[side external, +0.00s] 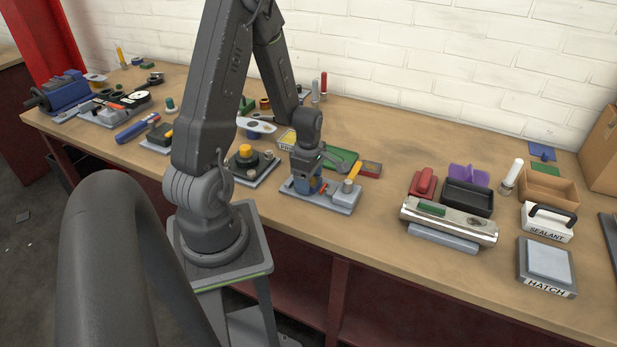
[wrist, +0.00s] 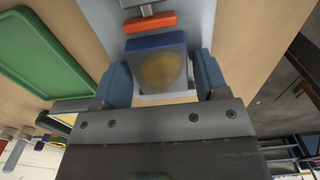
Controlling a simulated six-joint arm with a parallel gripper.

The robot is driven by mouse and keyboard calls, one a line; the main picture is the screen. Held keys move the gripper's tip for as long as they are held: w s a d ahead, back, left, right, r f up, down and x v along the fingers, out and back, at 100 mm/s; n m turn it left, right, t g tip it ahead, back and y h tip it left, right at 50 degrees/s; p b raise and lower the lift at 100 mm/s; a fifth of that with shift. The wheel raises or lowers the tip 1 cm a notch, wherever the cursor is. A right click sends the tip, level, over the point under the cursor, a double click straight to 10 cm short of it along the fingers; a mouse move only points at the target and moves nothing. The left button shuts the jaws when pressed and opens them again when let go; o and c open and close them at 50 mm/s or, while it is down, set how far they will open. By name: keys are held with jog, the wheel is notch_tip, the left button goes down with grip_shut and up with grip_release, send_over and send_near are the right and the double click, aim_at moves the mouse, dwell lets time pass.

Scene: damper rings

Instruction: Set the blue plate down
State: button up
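The blue plate (wrist: 156,42) shows in the wrist view as a blue edge above a grey squarish face with a dull tan round patch. My gripper (wrist: 162,78) has one blue-grey finger on each side of this piece, and the piece fills the gap between them. In the side view my gripper (side external: 307,180) points down at a grey fixture base (side external: 339,206) near the front of the bench. A bit of blue shows at its fingers there. The fingers hide most of the plate, and I cannot tell whether its underside touches the base.
An orange-red bar (wrist: 150,22) lies on the fixture just beyond the plate. A green tray (wrist: 40,55) is at the left in the wrist view. A yellow-handled clamp (side external: 352,174) stands right of my gripper. Bare bench lies between the fixture and the metal block (side external: 460,224).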

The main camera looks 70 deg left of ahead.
jog(key=shift+o, duration=1.3)
notch_tip(320, 180, up, 14)
jog(key=shift+f, duration=0.1)
grip_shut()
dwell(0.4)
dwell(0.8)
